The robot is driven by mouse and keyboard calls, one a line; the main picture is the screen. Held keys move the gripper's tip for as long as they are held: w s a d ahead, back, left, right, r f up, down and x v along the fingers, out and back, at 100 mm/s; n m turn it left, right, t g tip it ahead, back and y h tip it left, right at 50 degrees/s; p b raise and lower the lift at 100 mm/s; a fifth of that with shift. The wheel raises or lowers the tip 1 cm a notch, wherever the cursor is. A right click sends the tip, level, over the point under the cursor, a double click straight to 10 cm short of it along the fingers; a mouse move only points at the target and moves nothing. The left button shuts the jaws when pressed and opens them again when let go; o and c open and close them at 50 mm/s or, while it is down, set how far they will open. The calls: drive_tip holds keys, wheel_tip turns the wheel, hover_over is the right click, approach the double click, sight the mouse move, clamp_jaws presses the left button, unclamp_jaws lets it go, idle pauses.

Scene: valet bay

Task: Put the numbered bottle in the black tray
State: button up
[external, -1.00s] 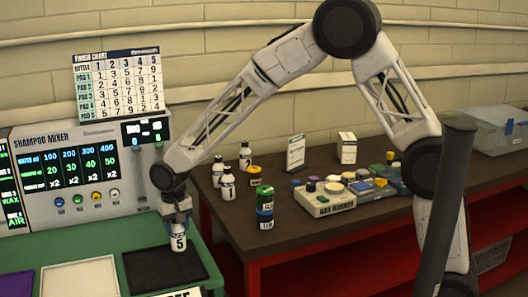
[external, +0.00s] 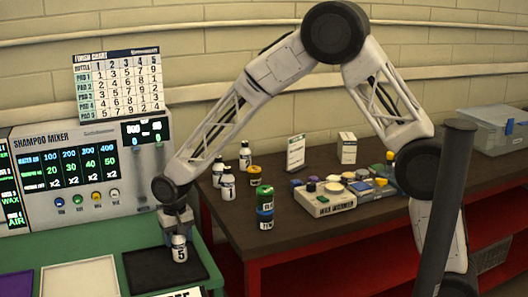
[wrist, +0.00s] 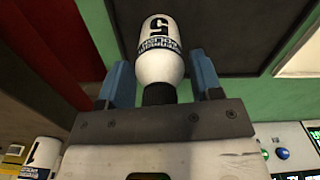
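The numbered bottle (external: 180,248) is white with a black "5". It stands upright on the black tray (external: 150,272), towards its back part. In the wrist view the bottle (wrist: 160,45) sits between the two blue fingers, its dark neck towards my gripper's palm. My gripper (external: 179,232) is directly above and around the bottle's top. In the wrist view my gripper (wrist: 162,80) has its fingers spread, with narrow gaps beside the bottle, so it looks open. The black tray (wrist: 235,35) also shows behind the bottle there.
A white tray (external: 80,278) and a purple one (external: 17,284) lie left of the black tray on the green counter (external: 100,248). The shampoo mixer (external: 70,170) stands behind.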

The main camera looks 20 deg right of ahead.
drive_tip(key=shift+o, duration=1.1)
wheel_tip(320, 180, up, 12)
drive_tip(key=shift+r, duration=0.15)
idle(0.7)
